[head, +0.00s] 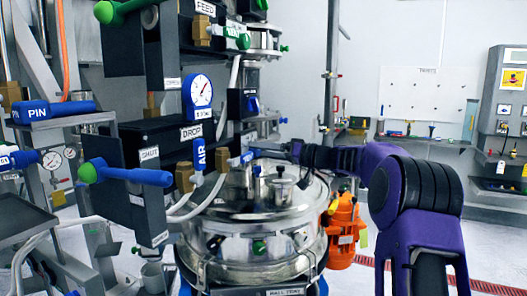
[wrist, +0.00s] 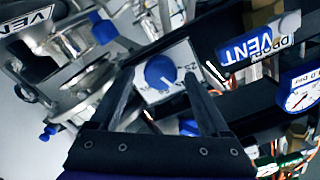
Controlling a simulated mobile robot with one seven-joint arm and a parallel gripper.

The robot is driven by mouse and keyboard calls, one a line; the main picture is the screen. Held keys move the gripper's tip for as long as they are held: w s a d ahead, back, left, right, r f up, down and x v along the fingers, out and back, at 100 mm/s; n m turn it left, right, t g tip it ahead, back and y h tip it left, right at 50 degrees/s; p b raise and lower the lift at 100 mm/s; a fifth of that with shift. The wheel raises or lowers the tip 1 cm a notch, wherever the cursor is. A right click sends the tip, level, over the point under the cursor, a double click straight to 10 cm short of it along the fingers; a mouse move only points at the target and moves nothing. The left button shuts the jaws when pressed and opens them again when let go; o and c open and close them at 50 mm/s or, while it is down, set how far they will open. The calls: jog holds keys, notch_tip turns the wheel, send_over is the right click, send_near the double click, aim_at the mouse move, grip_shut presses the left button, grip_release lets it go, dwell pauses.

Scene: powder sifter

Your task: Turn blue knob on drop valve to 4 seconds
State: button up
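In the wrist view a round blue knob (wrist: 159,72) sits on a pale square dial plate (wrist: 180,58). Small marks ring the knob, but I cannot read its setting. My gripper (wrist: 159,76) is open, with one dark finger on each side of the knob in the picture. No contact with the knob is visible, and I cannot tell the remaining distance. The knob is not clear in the head view.
A blue VENT handle (wrist: 258,52) and a pressure gauge (wrist: 299,97) lie right of the dial in the wrist view. The steel vessel (head: 255,222) stands below my arm. An orange motor (head: 342,232) is to its right. Hoses and valve boxes crowd the left.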

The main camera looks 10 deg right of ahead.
jog(key=b+v, duration=0.1)
jog(key=v, duration=1.6)
jog(key=shift+d, duration=0.2)
jog(key=shift+s+r, duration=0.1)
